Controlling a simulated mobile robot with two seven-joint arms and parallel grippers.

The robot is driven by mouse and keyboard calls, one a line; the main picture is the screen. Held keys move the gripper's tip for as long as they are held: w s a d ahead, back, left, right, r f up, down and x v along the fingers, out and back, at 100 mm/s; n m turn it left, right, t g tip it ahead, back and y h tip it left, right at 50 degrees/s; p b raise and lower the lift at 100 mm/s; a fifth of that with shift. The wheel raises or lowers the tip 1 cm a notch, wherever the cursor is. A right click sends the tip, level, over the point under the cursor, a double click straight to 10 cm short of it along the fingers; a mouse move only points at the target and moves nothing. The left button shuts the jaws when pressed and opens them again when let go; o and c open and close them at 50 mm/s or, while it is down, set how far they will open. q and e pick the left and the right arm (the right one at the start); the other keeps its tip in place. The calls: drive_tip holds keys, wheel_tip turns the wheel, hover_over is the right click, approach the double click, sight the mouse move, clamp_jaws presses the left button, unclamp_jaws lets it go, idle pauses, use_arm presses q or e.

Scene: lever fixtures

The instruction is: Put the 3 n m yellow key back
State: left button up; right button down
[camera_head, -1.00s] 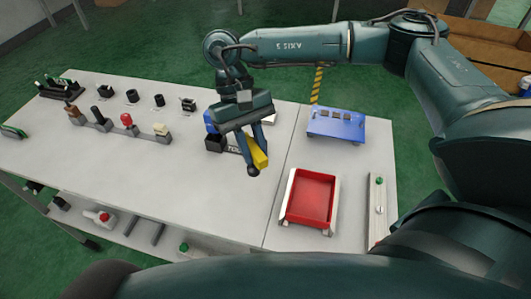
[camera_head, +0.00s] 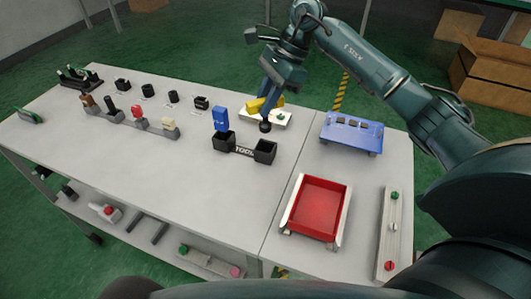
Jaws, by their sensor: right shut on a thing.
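The yellow key (camera_head: 257,104) is held in my right gripper (camera_head: 267,115), above the back of the grey table. My right gripper is shut on it, and the arm hides part of it. The black tool holder (camera_head: 243,151) stands just in front of and below the gripper, with two square sockets and a label between them. A blue key (camera_head: 221,118) stands upright in its left socket. The right socket (camera_head: 265,150) looks empty. The key is above and behind this socket, apart from it. My left gripper is not in view.
A blue stand (camera_head: 352,131) and a red tray (camera_head: 319,206) are to the right. A row of levers (camera_head: 137,114) is at the left. The table's front middle is clear.

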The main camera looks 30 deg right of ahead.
sight(283, 101)
wheel_tip(283, 101, down, 5)
drive_tip(key=shift+r, duration=0.15)
wheel_tip(283, 101, down, 4)
drive_tip(key=shift+f+p, duration=0.2)
drive_tip(key=shift+p, duration=0.3)
drive_tip(key=shift+f, duration=0.3)
drive_tip(key=c, duration=1.7)
unclamp_jaws()
drive_tip(key=shift+c, duration=0.2)
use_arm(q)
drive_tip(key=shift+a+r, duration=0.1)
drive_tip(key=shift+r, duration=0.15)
use_arm(e)
drive_tip(key=o, duration=0.4)
drive_tip(key=shift+o, duration=0.2)
drive_tip(key=shift+r, duration=0.3)
use_arm(q)
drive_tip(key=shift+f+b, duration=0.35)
drive_tip(key=shift+b, duration=0.25)
use_arm(e)
drive_tip(key=shift+v, duration=5.95)
